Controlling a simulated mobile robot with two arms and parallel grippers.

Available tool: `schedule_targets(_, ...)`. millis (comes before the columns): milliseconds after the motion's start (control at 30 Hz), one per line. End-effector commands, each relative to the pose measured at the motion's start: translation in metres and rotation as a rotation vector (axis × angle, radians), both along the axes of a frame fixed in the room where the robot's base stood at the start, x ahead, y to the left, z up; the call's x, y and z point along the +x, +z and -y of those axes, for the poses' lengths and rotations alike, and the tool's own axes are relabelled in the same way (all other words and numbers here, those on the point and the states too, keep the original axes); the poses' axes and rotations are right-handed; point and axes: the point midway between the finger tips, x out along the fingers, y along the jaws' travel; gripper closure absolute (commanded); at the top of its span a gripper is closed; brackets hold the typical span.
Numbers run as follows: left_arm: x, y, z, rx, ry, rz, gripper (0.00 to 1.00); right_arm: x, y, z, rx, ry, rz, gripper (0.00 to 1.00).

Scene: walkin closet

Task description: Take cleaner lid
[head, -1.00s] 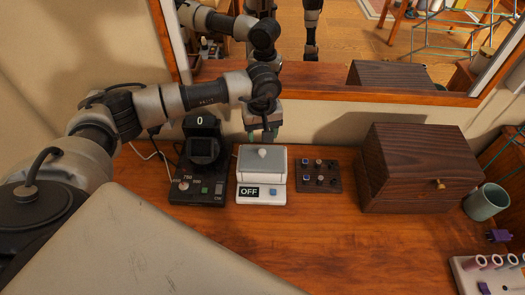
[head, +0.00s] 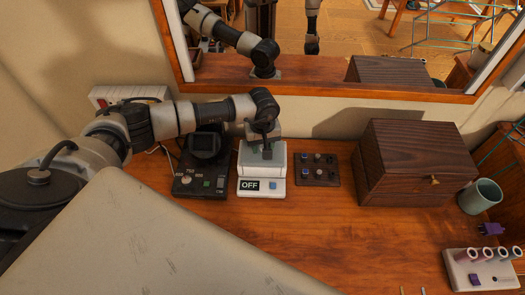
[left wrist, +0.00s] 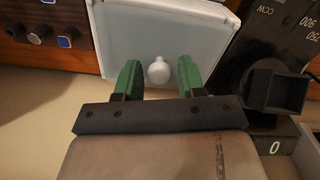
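My left gripper (head: 266,153) is over the lid and hides the knob in the head view. In the left wrist view its two green fingers are apart, one on each side of the knob, with gaps between. My right gripper is not in view.
A black device (head: 203,176) stands close on the left of the cleaner. A dark knob panel (head: 318,170) lies to the right, then a wooden box (head: 415,165) and a green mug (head: 481,196). A mirror (head: 345,82) is behind. The table's front middle is clear.

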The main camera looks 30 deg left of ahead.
Motion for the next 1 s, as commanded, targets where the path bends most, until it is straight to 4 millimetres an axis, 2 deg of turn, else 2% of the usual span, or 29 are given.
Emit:
schedule_targets(33, 0.0, 0.0, 0.0, 0.0, 0.0, 0.0, 0.69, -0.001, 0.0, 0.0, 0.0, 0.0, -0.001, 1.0)
schedule_targets(233, 0.0, 0.0, 0.0, 0.0, 0.001, 0.0, 0.99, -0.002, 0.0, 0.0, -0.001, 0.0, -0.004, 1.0)
schedule_targets(633, 0.001, 0.008, 0.0, 0.0, 0.001, 0.001, 0.99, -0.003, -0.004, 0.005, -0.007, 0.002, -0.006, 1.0)
schedule_targets(767, 0.001, 0.023, -0.001, 0.0, -0.001, 0.004, 0.99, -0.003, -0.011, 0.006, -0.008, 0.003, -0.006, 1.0)
schedule_targets(867, 0.001, 0.042, -0.001, 0.0, -0.001, 0.006, 0.99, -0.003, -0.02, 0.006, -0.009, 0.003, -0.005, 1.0)
schedule_targets(1000, -0.004, 0.058, 0.035, -0.003, -0.007, 0.004, 0.99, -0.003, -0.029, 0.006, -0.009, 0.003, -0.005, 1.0)
